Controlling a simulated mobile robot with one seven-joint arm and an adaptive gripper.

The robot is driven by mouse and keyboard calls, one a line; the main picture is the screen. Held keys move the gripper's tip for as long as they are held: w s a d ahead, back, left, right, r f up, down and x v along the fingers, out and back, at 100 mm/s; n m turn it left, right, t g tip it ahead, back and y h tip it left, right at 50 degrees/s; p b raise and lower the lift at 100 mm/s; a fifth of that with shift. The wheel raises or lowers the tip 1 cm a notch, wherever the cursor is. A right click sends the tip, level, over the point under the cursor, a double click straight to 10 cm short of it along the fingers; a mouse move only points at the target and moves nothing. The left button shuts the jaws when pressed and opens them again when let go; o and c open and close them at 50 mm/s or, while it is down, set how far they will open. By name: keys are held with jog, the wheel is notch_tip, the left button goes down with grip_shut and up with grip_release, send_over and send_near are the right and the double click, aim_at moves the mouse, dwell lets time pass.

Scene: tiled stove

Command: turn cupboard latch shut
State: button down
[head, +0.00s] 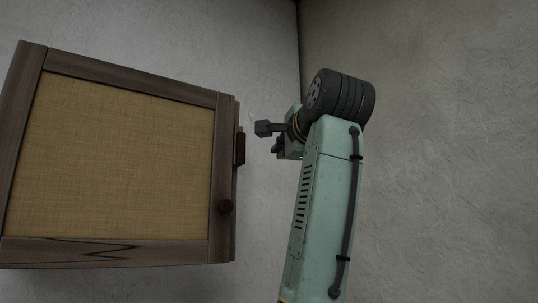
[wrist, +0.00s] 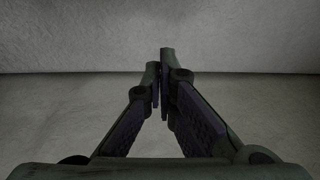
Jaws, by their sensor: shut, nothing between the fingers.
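The cupboard (head: 120,150) hangs at the left in the head view, with a dark wood frame and a woven straw-coloured front panel. Its front looks closed or nearly so; I cannot tell exactly. A small dark wooden block, seemingly the latch (head: 240,148), sits upright at its right edge. The latch and cupboard are out of that view.
A pale rough wall (head: 190,45) lies behind the cupboard, and a second wall (head: 450,150) meets it at a corner behind my arm. The wrist view shows only bare plain surfaces. The space between gripper and cupboard looks clear.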

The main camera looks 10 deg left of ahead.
aim_at(241, 148)
jog(key=w+a+p, duration=0.4)
jog(key=w+a, duration=0.1)
jog(key=a, duration=0.2)
jog(key=shift+w, duration=0.3)
jog(key=shift+a+f, duration=0.1)
jog(key=shift+a, duration=0.1)
jog(key=shift+s, duration=0.1)
